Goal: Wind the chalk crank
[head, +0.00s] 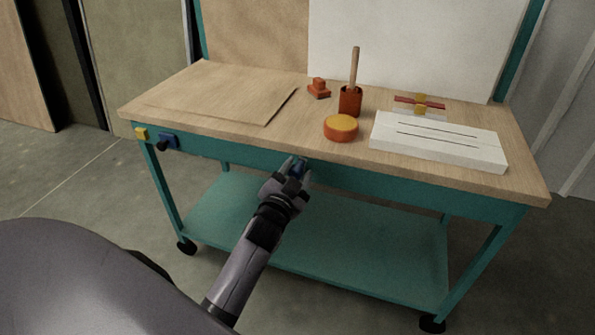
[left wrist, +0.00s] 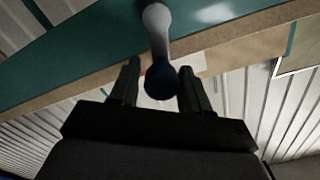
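The crank shows in the left wrist view as a pale grey arm (left wrist: 156,25) ending in a round dark blue knob (left wrist: 161,82), against the teal front of the workbench. My left gripper (left wrist: 160,72) has its two dark fingers apart, one on each side of the knob. A gap shows on the left of the knob; on the right I cannot tell whether the finger touches it. In the head view my left gripper (head: 298,165) is at the bench's front edge, with a bit of blue between its fingers; it hides most of the crank. My right gripper is not in view.
The wooden workbench top (head: 215,85) holds a red pot with a stick (head: 350,100), a round red-and-yellow piece (head: 341,128), a small red block (head: 318,88) and a white slotted block (head: 437,143). A teal shelf (head: 350,235) lies below.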

